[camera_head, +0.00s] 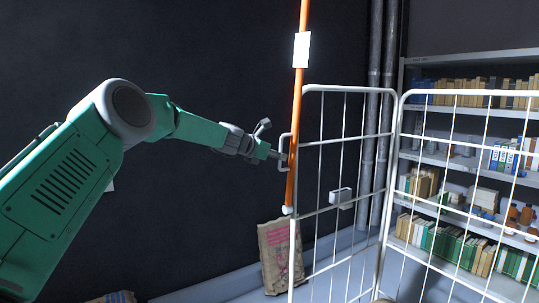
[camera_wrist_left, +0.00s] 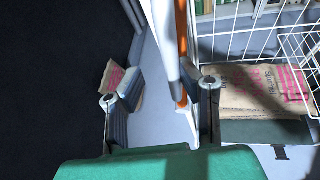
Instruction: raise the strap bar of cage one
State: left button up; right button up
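The orange strap bar (camera_head: 296,115) stands almost upright at the left edge of the white wire cage (camera_head: 345,140). A white tag (camera_head: 301,49) is on its upper part, and its lower end is pale. My left gripper (camera_head: 280,153) is at the bar's middle height, beside the cage's left post. In the left wrist view my gripper's fingers (camera_wrist_left: 166,88) are spread apart. The orange bar (camera_wrist_left: 181,45) and a pale post (camera_wrist_left: 161,40) run down close to the right finger. I cannot tell whether that finger touches them. My right gripper is not in view.
A brown paper sack (camera_head: 274,258) leans low behind the cage's left side. A small pale box (camera_head: 340,197) is on the cage mesh. Shelves (camera_head: 470,150) with books and bottles stand at the back right. Pipes (camera_head: 374,110) run up the dark wall (camera_head: 200,50).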

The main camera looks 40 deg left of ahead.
pick_arm(q)
jog(key=v, duration=1.1)
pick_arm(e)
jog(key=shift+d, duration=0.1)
pick_arm(q)
jog(key=shift+s+d, duration=0.2)
jog(key=shift+d, duration=0.05)
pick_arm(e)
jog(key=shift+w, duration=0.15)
pick_arm(q)
jog(key=shift+r, duration=0.1)
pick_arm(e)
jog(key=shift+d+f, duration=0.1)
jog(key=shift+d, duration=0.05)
